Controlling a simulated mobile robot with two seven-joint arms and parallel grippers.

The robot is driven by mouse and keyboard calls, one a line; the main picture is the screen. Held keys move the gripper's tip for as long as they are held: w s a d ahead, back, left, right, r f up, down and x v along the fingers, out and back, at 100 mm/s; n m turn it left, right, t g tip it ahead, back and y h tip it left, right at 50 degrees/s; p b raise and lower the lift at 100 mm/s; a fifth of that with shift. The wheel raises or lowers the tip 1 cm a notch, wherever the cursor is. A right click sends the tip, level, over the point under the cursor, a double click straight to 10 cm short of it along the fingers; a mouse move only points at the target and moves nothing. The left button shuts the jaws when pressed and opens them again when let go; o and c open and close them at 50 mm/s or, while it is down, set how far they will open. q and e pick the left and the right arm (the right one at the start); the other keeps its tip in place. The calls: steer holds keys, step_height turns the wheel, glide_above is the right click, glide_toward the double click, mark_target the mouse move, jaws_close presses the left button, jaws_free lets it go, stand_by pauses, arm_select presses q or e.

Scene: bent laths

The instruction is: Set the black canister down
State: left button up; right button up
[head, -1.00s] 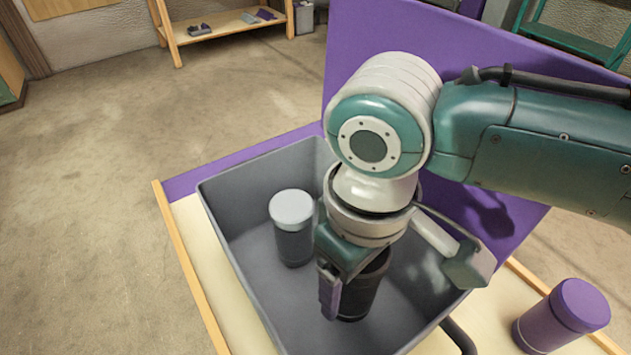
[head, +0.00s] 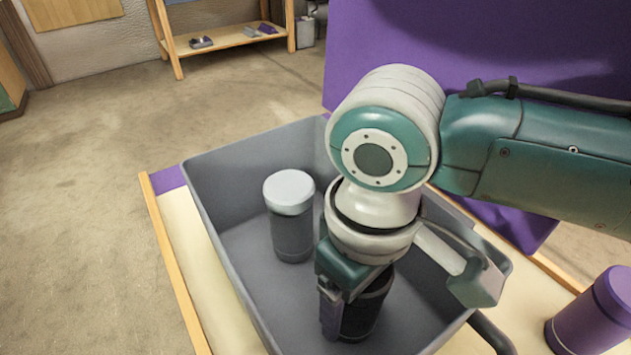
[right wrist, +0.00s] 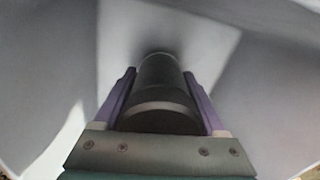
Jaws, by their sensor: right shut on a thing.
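The black canister (head: 366,306) is upright inside the grey bin (head: 222,268), partly hidden by my right gripper (head: 345,304). My right gripper is shut on it, pointing down into the bin. The right wrist view shows the black canister (right wrist: 162,92) between the two purple fingers of my right gripper (right wrist: 162,95), with the grey bin around it. I cannot tell whether its base touches the bin floor. My left gripper is not in view.
A grey canister with a pale lid (head: 291,215) stands in the bin, left of my right gripper. A purple canister (head: 595,312) stands on the table (head: 188,262) right of the bin. A purple panel (head: 530,60) rises behind. Bin floor between the canisters is bare.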

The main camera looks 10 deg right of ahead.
steer(key=o, duration=1.6)
steer(key=shift+f, duration=0.15)
step_height(320, 180, up, 12)
steer(key=p, duration=0.3)
steer(key=shift+r+p, duration=0.2)
steer(key=shift+p, duration=0.15)
